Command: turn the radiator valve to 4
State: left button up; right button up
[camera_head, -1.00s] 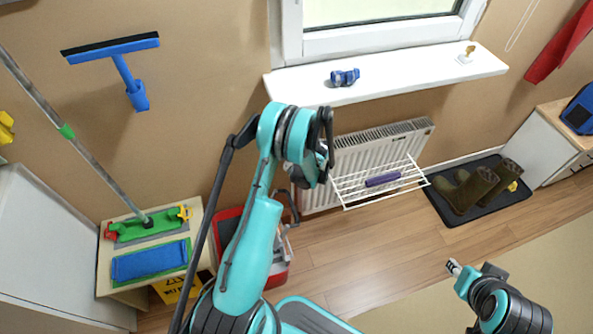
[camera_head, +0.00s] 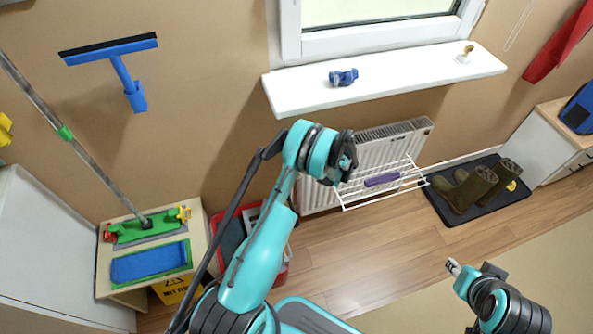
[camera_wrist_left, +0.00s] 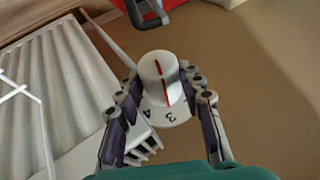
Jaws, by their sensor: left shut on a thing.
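The radiator valve shows in the left wrist view as a white knob (camera_wrist_left: 157,72) with a red line, above a white dial (camera_wrist_left: 168,112) with a 3 and a 4 legible. The red line points close to the 3. My left gripper (camera_wrist_left: 160,80) is shut on the knob, one finger on each side. In the head view my left wrist hides the valve by the left end of the white radiator (camera_head: 383,146). My right gripper (camera_head: 453,267) is away over the floor at the lower right, too small to tell open from shut.
A white drying rack (camera_head: 408,183) with a purple folded cloth (camera_head: 382,180) hangs on the radiator front. The windowsill (camera_head: 420,77) juts out above. Boots (camera_head: 475,187) stand on a dark mat to the right.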

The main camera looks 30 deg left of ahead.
pick_arm(q)
jog(key=shift+g+y, duration=0.7)
jog(key=o, duration=1.2)
jog(key=shift+s+a, duration=0.1)
jog(key=shift+c, duration=0.2)
jog(key=shift+w+d+r, duration=0.2)
jog(key=shift+d, duration=0.15)
jog(key=v, duration=1.1)
